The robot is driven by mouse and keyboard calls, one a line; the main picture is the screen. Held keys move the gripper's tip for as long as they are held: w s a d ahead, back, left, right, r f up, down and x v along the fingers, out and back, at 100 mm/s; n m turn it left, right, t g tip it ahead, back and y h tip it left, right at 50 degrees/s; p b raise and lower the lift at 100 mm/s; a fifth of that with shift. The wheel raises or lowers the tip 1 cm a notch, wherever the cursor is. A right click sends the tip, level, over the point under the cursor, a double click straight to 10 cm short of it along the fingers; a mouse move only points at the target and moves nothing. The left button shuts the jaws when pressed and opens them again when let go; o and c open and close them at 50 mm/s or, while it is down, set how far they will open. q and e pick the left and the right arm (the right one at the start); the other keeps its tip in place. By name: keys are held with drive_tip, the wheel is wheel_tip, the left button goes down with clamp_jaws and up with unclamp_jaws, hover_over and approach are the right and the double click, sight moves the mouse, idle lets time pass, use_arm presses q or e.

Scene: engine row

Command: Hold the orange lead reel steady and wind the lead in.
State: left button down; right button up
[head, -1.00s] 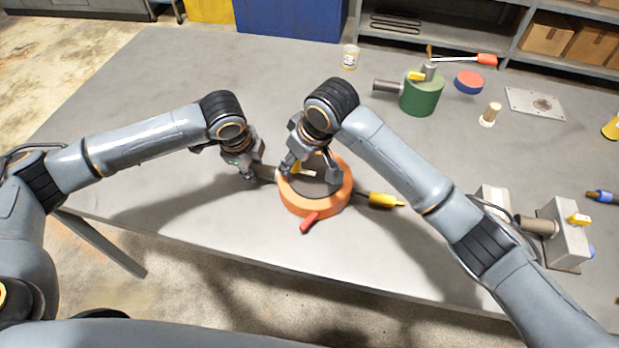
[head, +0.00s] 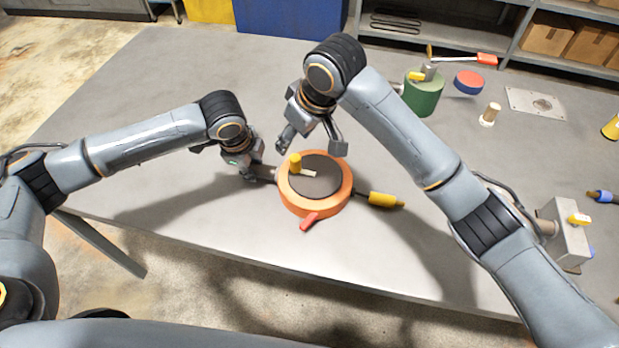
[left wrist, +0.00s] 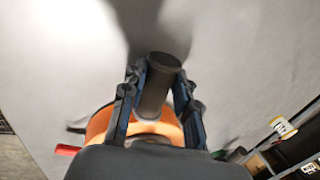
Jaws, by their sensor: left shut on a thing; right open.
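The orange lead reel (head: 333,203) lies flat on the table in the head view. Its dark top (head: 322,185) carries a pale crank arm (head: 308,173) with a yellow knob (head: 295,161). A dark grip (head: 267,173) sticks out of its left side, and my left gripper (head: 254,176) is shut on this grip. The left wrist view shows the grip (left wrist: 158,85) between the fingers. A red tab (head: 309,221) sticks out at the reel's front, and a yellow-ended piece (head: 383,199) at its right. My right gripper (head: 311,147) is open and empty, above and behind the reel, apart from the knob.
A green drum (head: 424,97), a red-and-blue disc (head: 468,82), a pale peg (head: 490,115) and a metal plate (head: 535,102) stand at the back right. A grey block (head: 565,230) with a yellow part is at the right. The table's left side is clear.

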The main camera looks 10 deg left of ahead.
use_arm(q)
drive_tip(key=c, duration=0.9)
unclamp_jaws()
drive_tip(key=shift+c, duration=0.2)
drive_tip(key=shift+r, duration=0.1)
